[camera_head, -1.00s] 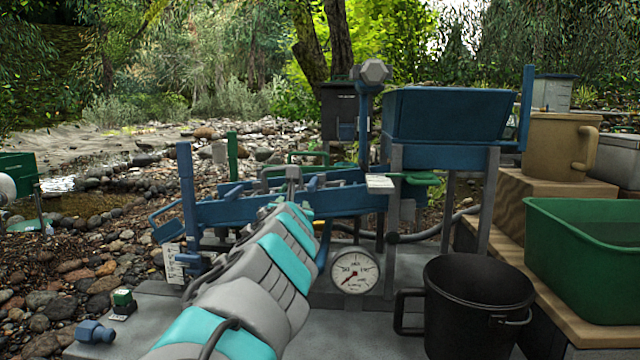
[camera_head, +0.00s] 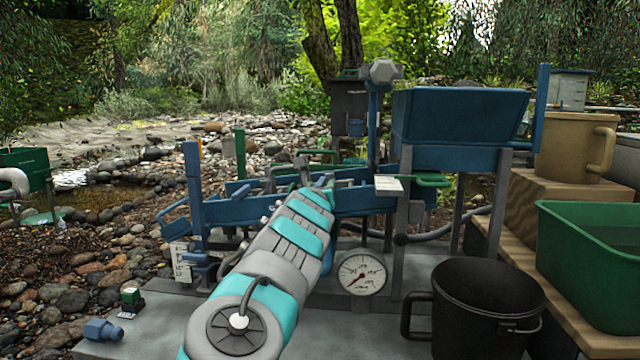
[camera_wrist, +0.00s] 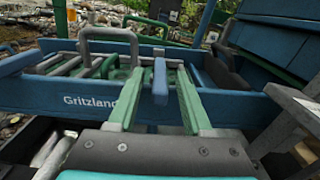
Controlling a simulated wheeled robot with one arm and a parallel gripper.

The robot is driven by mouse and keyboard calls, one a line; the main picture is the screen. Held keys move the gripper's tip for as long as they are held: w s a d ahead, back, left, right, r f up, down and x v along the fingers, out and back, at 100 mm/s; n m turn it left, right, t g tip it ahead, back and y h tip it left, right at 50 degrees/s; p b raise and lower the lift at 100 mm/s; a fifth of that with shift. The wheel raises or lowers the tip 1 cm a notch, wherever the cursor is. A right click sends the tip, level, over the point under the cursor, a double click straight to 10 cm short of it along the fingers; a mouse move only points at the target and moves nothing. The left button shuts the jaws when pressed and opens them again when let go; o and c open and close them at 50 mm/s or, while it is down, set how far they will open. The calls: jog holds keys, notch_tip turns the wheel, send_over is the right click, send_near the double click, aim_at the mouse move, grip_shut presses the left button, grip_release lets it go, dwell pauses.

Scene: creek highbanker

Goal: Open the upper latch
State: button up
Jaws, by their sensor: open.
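A blue upright lever (camera_wrist: 160,82), which looks like the latch, stands at the rim of the blue sluice box (camera_wrist: 72,88) marked "Gritzland" in the wrist view. My gripper (camera_wrist: 160,72) is open, with one green finger on each side of the lever. Gaps show on both sides, so I see no clear grip on it. In the head view my gripper (camera_head: 302,168) is over the blue sluice (camera_head: 245,209), and my arm hides much of the sluice's near side. I cannot tell the lever apart there.
A grey loop handle (camera_wrist: 108,32) rises left of my fingers. A blue hopper (camera_head: 460,115) stands to the right on grey legs. A pressure gauge (camera_head: 362,273), black bucket (camera_head: 485,310), green tub (camera_head: 590,265) and tan mug (camera_head: 575,145) are nearer the right. A blue post (camera_head: 193,195) stands left.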

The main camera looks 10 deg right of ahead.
jog(key=shift+w+d, duration=0.1)
jog(key=shift+w, duration=0.2)
grip_shut()
dwell(0.4)
